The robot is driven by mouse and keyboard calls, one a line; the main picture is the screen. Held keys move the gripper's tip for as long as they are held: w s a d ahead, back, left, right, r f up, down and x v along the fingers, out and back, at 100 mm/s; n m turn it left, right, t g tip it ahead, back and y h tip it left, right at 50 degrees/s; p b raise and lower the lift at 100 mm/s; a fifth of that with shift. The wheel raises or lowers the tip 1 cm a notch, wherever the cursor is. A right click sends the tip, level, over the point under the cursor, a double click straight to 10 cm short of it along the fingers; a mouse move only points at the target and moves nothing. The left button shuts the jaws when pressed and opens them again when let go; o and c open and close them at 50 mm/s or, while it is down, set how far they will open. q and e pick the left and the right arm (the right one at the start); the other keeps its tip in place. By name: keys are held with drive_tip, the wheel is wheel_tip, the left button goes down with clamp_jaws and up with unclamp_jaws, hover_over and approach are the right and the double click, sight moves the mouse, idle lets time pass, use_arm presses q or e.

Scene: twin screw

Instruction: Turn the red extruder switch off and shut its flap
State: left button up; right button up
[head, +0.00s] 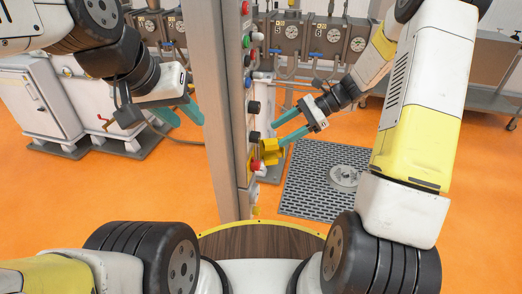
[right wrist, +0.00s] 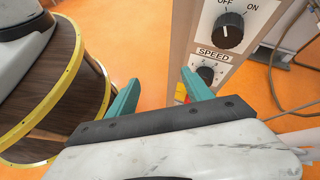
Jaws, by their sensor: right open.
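The red extruder switch (head: 255,165) sits low on the face of the grey control column (head: 213,100) in the head view. Its yellow flap (head: 271,152) stands out from the column just above and beside the red part, seemingly open. My right gripper (head: 282,134) is open, with its teal fingers close to the flap; I cannot tell if they touch it. In the right wrist view the open fingers (right wrist: 160,92) point toward the column, and a small red and yellow patch (right wrist: 181,92) shows partly hidden by one finger. My left gripper (head: 181,113) is open and empty left of the column.
A black OFF/ON knob (right wrist: 229,30) and a SPEED knob (right wrist: 206,74) are on the column's face. Coloured buttons (head: 246,42) run up it. White cabinets (head: 40,100) stand left; a floor grating (head: 325,178) lies right. Orange floor is open.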

drive_tip(key=w+f+m+t+y, duration=0.1)
drive_tip(key=w+f+m+y, duration=0.15)
drive_tip(key=f, duration=0.25)
drive_tip(key=w+f+m+y, duration=0.1)
drive_tip(key=w+f+m, duration=0.15)
drive_tip(key=f, duration=0.25)
drive_tip(key=m+t+y, duration=0.3)
drive_tip(key=m+t, duration=0.2)
drive_tip(key=m, duration=0.4)
approach(256, 165)
drive_tip(key=w, duration=0.2)
drive_tip(key=x, duration=0.7)
drive_tip(key=shift+a+f, duration=0.4)
drive_tip(key=shift+f, duration=0.2)
drive_tip(key=shift+s+h, duration=0.1)
drive_tip(key=shift+h, duration=0.15)
clamp_jaws()
drive_tip(key=shift+n, duration=0.3)
